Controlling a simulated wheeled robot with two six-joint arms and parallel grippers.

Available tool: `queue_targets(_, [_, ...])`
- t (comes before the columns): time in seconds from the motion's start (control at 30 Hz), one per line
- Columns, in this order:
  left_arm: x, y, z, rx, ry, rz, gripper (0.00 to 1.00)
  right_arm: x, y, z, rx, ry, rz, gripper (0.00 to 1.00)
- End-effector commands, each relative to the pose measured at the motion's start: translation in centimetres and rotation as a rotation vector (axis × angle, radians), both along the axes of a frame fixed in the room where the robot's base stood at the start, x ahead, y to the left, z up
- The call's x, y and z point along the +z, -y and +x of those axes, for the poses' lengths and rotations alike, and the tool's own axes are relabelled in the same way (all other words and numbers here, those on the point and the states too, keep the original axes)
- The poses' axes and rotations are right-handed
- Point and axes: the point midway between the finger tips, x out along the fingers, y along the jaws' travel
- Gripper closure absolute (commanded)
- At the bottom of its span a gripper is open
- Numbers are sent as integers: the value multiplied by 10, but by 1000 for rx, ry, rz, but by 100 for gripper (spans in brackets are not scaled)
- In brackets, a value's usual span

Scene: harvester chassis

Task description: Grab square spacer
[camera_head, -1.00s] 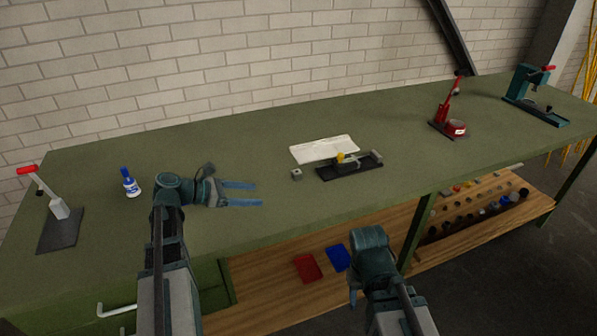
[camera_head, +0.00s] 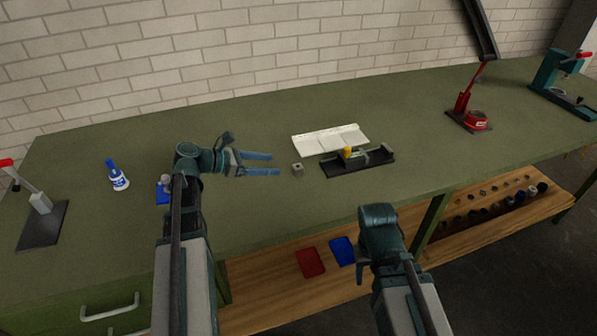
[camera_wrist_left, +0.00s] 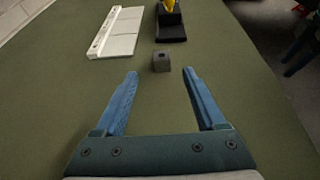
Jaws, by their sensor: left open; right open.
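The square spacer (camera_head: 298,169) is a small grey block with a dark hole in its top, standing on the green workbench (camera_head: 240,205). In the left wrist view the spacer (camera_wrist_left: 162,62) is just beyond the fingertips, roughly centred between them. My left gripper (camera_head: 278,164) is open and empty, its blue fingers pointing right at the spacer with a small gap left. The left gripper also shows in the wrist view (camera_wrist_left: 161,74). My right arm is at the lower right of the head view; its gripper fingers are not visible.
A black fixture (camera_head: 358,163) with a yellow part stands right of the spacer. A white tray (camera_head: 330,139) lies behind it. A blue-white bottle (camera_head: 117,175) and a lever tool (camera_head: 42,207) are at left. A red press (camera_head: 467,112) is at right. The bench front is clear.

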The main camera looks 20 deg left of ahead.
Motion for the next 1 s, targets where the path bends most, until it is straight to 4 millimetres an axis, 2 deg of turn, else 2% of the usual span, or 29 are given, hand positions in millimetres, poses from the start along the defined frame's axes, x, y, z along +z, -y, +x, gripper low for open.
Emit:
queue_targets(0.03, [-9, 9, 6, -4, 0, 0, 28, -9, 0, 0, 0, 0, 0, 50])
queue_targets(0.2, [-18, 29, 22, -2, 0, 1, 28, -18, 0, 0, 0, 0, 0, 50])
queue_targets(0.67, [-24, 43, 31, -1, 0, 0, 28, -24, 0, 0, 0, 0, 0, 50])
queue_targets(1.0, [-43, 76, 54, -1, 0, 0, 28, -43, 0, 0, 1, 0, 0, 50])
